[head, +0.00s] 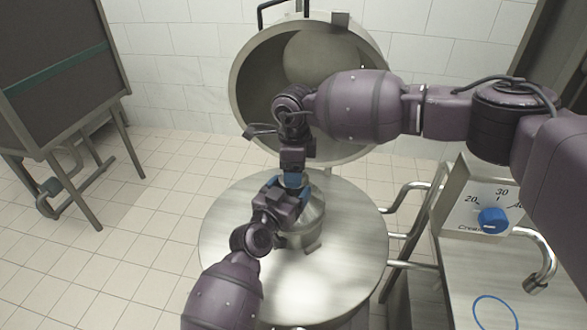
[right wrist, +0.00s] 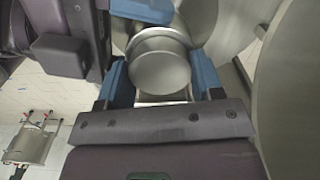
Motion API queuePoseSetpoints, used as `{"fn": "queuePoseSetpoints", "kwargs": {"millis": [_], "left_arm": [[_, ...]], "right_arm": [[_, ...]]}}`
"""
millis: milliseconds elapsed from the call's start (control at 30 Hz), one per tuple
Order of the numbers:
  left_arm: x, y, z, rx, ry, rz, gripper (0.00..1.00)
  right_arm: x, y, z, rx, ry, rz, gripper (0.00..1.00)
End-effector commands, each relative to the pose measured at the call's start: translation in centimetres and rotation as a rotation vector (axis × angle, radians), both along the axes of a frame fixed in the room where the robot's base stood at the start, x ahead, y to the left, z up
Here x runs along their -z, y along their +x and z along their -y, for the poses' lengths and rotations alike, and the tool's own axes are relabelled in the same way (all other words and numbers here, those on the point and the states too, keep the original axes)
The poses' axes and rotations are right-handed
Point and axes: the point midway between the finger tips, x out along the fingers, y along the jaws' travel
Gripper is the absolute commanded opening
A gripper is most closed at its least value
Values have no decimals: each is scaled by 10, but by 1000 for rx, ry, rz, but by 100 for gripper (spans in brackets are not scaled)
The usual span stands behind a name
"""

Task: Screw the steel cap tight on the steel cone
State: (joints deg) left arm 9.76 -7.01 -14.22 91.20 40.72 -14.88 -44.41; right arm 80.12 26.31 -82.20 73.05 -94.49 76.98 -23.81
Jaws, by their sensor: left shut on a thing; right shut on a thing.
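The steel cone (head: 314,218) stands on a round steel top (head: 350,260) in the middle of the head view, partly hidden by my grippers. The steel cap (right wrist: 160,72) is a round disc between the two blue fingers of my right gripper (right wrist: 160,82). In the head view my right gripper (head: 293,180) comes down from above over the cone, and the cap is hidden there. My left gripper (head: 284,190) is shut at the upper part of the cone, just below the right one. Its blue finger (right wrist: 145,10) also shows in the right wrist view beyond the cap. I cannot tell how the cap's thread sits.
A large open steel drum or lid (head: 250,85) stands behind the round top. A panel with a blue knob (head: 493,221) and a steel bench (head: 455,295) with bent pipes are on the right. A dark board on legs (head: 60,70) stands at the left. The tiled floor between is clear.

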Motion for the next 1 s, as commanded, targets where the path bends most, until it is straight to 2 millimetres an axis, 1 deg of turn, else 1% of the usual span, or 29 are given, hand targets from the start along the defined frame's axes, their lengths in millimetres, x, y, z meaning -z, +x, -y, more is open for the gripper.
{"fn": "queuePoseSetpoints", "kwargs": {"millis": [33,133,267,300,467,767,867,1000], "left_arm": [[8,-1,-2,-1,7,-14,8],[8,-1,-2,-1,7,-15,8],[8,-1,-2,-1,6,-14,8],[8,-1,-2,-1,6,-14,8],[8,-1,-2,-1,6,-14,8],[8,-1,-2,0,7,-14,8],[8,-1,-2,0,7,-14,8],[8,-1,-2,0,7,-14,8]], "right_arm": [[2,-2,0,62,-1,-6,32],[2,-2,-1,183,-1,-7,32],[2,-2,-1,180,-2,-7,32],[2,-3,-1,180,-2,-7,62],[2,-2,-1,179,-1,-6,86],[0,-1,0,179,0,-3,86],[-5,-1,0,179,0,-2,86],[-21,0,0,179,1,0,86]]}}
